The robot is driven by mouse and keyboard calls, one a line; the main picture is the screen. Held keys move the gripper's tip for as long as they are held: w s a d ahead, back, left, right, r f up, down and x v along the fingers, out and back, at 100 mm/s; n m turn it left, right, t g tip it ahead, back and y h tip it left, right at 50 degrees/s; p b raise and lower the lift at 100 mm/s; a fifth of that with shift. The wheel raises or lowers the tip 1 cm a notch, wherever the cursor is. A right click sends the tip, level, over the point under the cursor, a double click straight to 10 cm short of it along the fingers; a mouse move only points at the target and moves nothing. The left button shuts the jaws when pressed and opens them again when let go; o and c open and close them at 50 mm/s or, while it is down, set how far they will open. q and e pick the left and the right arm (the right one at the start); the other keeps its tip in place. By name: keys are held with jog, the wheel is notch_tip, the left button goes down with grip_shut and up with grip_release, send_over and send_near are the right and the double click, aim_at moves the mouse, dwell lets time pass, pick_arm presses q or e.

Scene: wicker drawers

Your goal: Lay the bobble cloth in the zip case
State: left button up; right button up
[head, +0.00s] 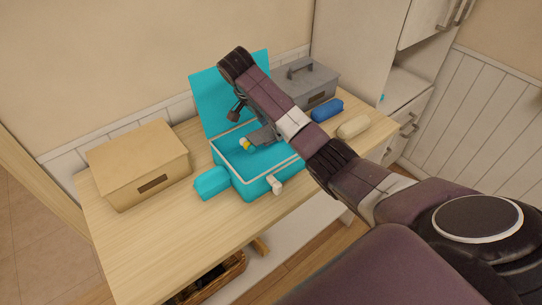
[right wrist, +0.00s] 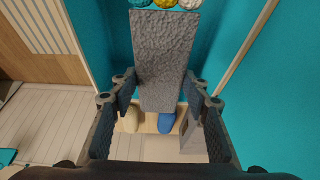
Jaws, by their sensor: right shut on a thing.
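The bobble cloth is a grey textured strip (right wrist: 165,55) with teal, yellow and white bobbles at one end. In the head view it (head: 262,137) shows partly, with a yellow and white bobble at its left end. My right gripper (right wrist: 160,92) is shut on the cloth, its fingers on either side of it. In the head view my right gripper (head: 240,108) is over the zip case. The zip case (head: 260,184) is teal with a pale rim and stands open, lid (head: 205,97) raised at the back. The cloth is over its inside; contact with the floor is unclear. My left gripper is out of view.
A tan box (head: 140,165) stands left of the case. A teal block (head: 211,183) and a small white item (head: 275,185) are at the case's front. A grey handled box (head: 318,82), blue roll (head: 327,110) and cream roll (head: 353,127) are to the right. The table's front left is clear.

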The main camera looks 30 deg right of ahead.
aim_at(262, 135)
jog(key=f, duration=0.4)
jog(key=shift+s+f+p, duration=0.15)
jog(key=shift+s+p, duration=0.05)
jog(key=shift+p, duration=0.2)
notch_tip(262, 135, down, 5)
jog(key=shift+f+p, duration=0.1)
jog(key=shift+p, duration=0.2)
jog(key=o, duration=1.3)
jog(key=shift+d, duration=0.1)
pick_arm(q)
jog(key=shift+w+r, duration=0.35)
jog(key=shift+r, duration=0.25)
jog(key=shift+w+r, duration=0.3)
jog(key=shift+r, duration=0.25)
pick_arm(e)
jog(key=b+v, duration=0.2)
jog(key=v, duration=0.7)
jog(key=shift+w+a+r, duration=0.15)
jog(key=shift+a+r, duration=0.1)
jog(key=shift+r, duration=0.05)
jog(key=shift+p+v, duration=0.5)
jog(key=shift+v, duration=0.35)
jog(key=shift+r+p, duration=0.3)
jog(key=shift+r, duration=0.15)
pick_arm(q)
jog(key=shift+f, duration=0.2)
